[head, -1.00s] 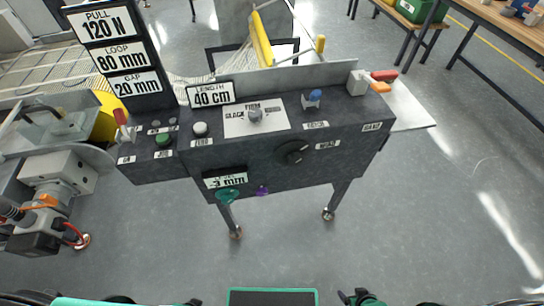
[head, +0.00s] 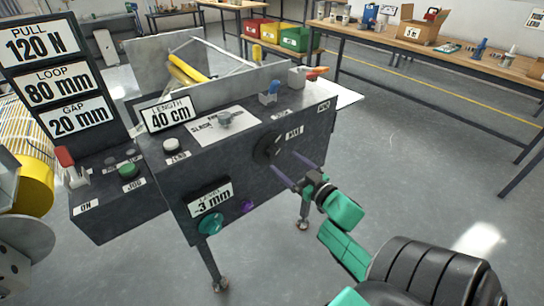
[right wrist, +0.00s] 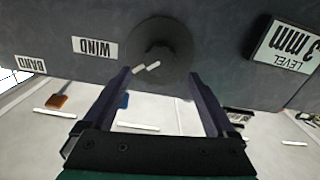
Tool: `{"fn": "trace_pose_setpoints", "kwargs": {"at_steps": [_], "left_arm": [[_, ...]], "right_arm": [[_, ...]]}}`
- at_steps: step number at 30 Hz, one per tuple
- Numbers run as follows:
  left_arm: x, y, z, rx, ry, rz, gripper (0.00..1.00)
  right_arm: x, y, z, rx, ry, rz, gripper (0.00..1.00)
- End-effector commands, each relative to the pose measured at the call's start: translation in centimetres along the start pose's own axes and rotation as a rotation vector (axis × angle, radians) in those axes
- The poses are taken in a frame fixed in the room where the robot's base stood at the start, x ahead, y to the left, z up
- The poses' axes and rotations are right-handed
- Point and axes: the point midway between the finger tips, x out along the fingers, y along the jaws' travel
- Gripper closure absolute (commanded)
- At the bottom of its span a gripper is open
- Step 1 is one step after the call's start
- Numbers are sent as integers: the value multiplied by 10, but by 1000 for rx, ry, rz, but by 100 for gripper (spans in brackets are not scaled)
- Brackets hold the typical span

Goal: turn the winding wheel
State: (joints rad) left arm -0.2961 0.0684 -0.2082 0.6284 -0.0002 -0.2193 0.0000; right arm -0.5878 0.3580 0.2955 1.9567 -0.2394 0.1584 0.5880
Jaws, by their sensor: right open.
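The winding wheel (head: 267,149) is a dark round knob on the front face of the dark machine, beside the WIND label (head: 293,132). In the right wrist view the wheel (right wrist: 158,48) shows upside down, with white marks on it. My right gripper (head: 296,171) is open, its two fingers pointing at the front face just right of and below the wheel. In the wrist view the open fingers (right wrist: 160,82) lie on either side of the wheel's line, with nothing between them. I cannot tell whether they touch the panel. My left gripper is out of view.
Switches and a green button (head: 129,171) are at the left. The floor right of the machine is clear up to a workbench (head: 440,58).

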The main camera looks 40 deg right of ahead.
Motion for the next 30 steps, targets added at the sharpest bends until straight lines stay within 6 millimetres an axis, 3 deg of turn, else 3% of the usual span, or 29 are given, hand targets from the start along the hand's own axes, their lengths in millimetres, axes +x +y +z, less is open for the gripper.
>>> {"fn": "trace_pose_setpoints", "kwargs": {"at_steps": [3, 7, 17, 20, 24, 30], "left_arm": [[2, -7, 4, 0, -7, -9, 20], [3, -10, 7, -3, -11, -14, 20], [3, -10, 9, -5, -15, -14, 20], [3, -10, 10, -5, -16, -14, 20], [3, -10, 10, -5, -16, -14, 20], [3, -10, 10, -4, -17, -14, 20]], "right_arm": [[31, 0, 0, -1, 3, 1, 9], [54, 0, 1, 0, 0, 1, 9], [64, 0, 1, 0, -2, 1, 9], [64, 0, 1, 0, -2, 1, 40], [64, 0, 1, 0, -2, 1, 93], [64, 0, 1, -7, -2, 1, 95]]}}
